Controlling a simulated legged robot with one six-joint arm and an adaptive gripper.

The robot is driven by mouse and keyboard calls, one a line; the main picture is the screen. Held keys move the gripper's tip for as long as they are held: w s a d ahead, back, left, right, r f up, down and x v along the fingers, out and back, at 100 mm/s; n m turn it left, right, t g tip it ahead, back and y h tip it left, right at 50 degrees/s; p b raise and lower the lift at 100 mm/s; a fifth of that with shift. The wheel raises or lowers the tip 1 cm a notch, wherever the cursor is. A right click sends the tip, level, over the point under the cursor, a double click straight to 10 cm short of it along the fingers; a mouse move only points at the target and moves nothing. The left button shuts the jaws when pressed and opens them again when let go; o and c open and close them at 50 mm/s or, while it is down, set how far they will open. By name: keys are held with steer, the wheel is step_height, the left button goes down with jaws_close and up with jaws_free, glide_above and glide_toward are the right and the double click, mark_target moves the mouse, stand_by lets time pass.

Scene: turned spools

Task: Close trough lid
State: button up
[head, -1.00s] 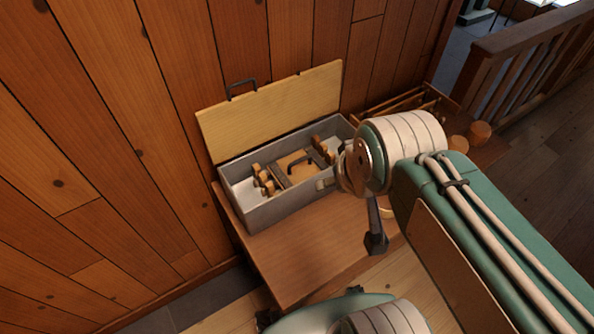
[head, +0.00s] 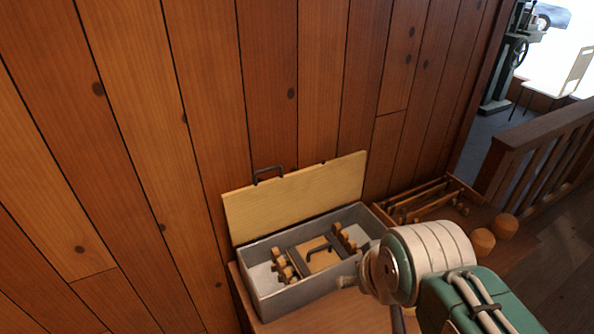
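The trough (head: 290,302) is a long grey open box on the wooden bench against the plank wall. Its pale wooden lid (head: 295,200) stands open, tilted up at the back edge, with a dark handle (head: 268,171) on its upper edge. Inside the trough lie turned wooden spools (head: 283,266) at left and right, with a tan block with a dark handle between them. My gripper (head: 368,273) is at the trough's right front corner, in front of the lid. Its fingers are hidden or too small to make out, and I cannot tell whether it touches the trough.
A wooden tray (head: 462,212) with rods in it stands right of the trough. Two round wooden pieces (head: 483,241) sit on the bench near it. A railing (head: 540,150) is at the right, with a machine (head: 505,60) and a chair (head: 570,80) beyond. The wall is close behind the lid.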

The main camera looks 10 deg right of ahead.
steer(key=c, duration=0.5)
steer(key=shift+w+a+r, duration=0.25)
steer(key=shift+w+r, duration=0.55)
steer(key=shift+w, duration=0.3)
jaws_close()
steer(key=w+a+r+n+y, duration=0.15)
steer(key=w+a, duration=0.25)
steer(key=w, duration=0.6)
steer(key=w+a+r+n, duration=0.15)
steer(key=w+a, duration=0.25)
steer(key=w, duration=0.6)
steer(key=w+a+r+n, duration=0.1)
steer(key=w+a+r, duration=0.15)
steer(key=w, duration=0.65)
steer(key=shift+g, duration=0.3)
steer(key=x, duration=0.7)
steer(key=a+x, duration=0.1)
steer(key=x, duration=0.3)
steer(key=shift+w+r, duration=0.15)
